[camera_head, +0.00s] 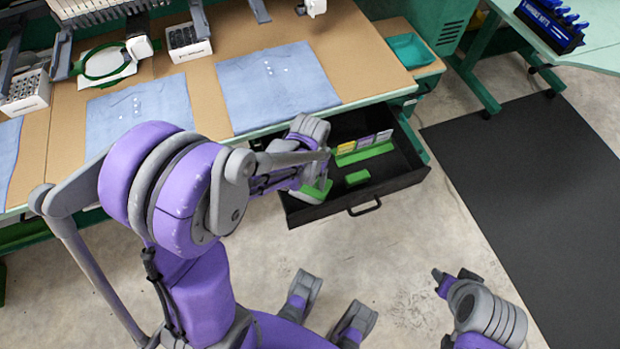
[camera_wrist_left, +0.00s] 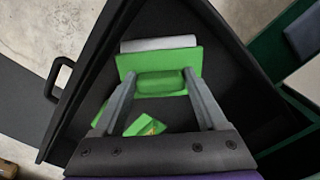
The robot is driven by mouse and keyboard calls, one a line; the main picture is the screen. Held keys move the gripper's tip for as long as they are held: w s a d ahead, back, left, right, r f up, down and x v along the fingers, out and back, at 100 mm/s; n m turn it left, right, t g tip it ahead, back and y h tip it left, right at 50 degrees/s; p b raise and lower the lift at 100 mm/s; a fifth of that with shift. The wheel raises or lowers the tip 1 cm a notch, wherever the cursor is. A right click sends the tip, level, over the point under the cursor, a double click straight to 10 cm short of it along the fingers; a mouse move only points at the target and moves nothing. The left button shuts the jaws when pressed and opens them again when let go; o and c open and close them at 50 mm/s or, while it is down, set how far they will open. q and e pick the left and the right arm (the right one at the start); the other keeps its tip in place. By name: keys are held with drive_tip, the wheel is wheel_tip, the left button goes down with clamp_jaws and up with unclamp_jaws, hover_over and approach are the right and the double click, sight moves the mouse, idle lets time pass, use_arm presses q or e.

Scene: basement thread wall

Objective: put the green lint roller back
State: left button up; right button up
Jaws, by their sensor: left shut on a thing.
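The green lint roller (camera_wrist_left: 165,62), with a pale grey roll along one end, is between the two fingers of my left gripper (camera_wrist_left: 160,84) in the left wrist view. The fingers are shut on its green part. In the head view my left gripper (camera_head: 312,185) is down in the left part of the open black drawer (camera_head: 405,175). Green of the roller (camera_head: 318,190) shows there, mostly hidden by the gripper. I cannot tell whether the roller touches the drawer floor. My right gripper (camera_head: 453,277) is low at the lower right, away from the drawer; its opening is unclear.
A small green block (camera_head: 357,177) and a green holder with several coloured cards (camera_head: 364,150) are in the drawer. The workbench (camera_head: 350,55) above carries blue cloth pieces (camera_head: 275,85). A black mat (camera_head: 530,190) lies right of the drawer. The floor before it is mostly clear.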

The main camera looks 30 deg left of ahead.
use_arm(q)
drive_tip(key=shift+f, duration=0.2)
drive_tip(key=o, duration=1.2)
drive_tip(key=shift+o, duration=0.2)
drive_tip(key=shift+r, duration=0.25)
wheel_tip(320, 180, up, 12)
drive_tip(key=p, duration=0.2)
drive_tip(key=s+d+r+t, duration=0.1)
drive_tip(key=s+t, duration=0.1)
drive_tip(key=s, duration=0.3)
drive_tip(key=s+d+m+t, duration=0.1)
drive_tip(key=s+d+t, duration=0.1)
drive_tip(key=s, duration=0.4)
drive_tip(key=shift+d+r+t, duration=0.15)
drive_tip(key=shift+r+t, duration=0.2)
drive_tip(key=shift+t, duration=0.15)
